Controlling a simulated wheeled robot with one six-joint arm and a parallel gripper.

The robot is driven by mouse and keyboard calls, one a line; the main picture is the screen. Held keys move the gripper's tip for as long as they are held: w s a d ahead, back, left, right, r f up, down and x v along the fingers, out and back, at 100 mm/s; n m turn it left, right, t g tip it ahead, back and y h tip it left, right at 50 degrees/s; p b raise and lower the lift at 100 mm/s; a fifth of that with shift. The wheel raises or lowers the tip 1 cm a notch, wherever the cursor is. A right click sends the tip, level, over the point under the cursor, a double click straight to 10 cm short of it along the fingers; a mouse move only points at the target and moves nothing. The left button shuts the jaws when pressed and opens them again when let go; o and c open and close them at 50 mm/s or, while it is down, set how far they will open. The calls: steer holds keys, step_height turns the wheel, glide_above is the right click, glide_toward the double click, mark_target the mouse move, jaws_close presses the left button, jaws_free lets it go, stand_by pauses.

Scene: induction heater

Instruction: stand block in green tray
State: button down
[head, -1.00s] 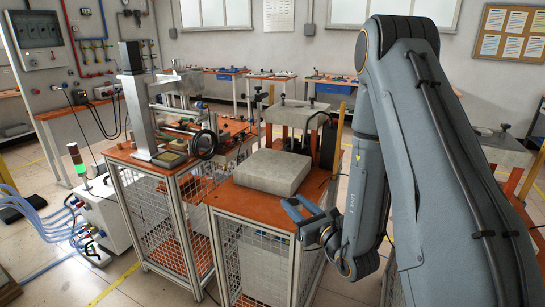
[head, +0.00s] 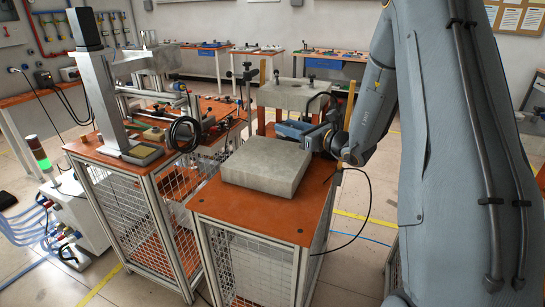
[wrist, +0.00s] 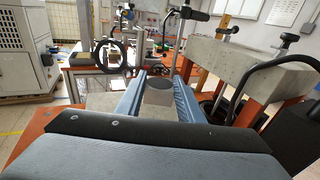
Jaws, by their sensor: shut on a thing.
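My gripper (head: 294,130) has blue fingers and is just beyond the back edge of the large grey slab in the head view. In the wrist view the fingers (wrist: 158,97) are shut on a small grey block (wrist: 158,92) with a dark, rounded top. The fingers hide its sides, and I cannot make it out in the head view. A small shallow tray (head: 142,154) with an olive-yellow inside sits on the left bench, by the foot of a metal column. A darker green piece (head: 154,134) lies just behind it. I cannot tell which is the green tray.
The large grey slab (head: 267,166) lies on the orange-topped bench (head: 255,212) in front. A second grey slab (head: 296,95) on orange supports stands behind my gripper. The metal column (head: 100,90) and a black ring-shaped part (head: 184,134) stand on the left bench.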

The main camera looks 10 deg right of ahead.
mark_target(287, 159)
steer(key=shift+f+p, duration=1.25)
steer(key=shift+f, duration=3.55)
steer(key=shift+f, duration=0.15)
steer(key=c, duration=1.2)
jaws_free()
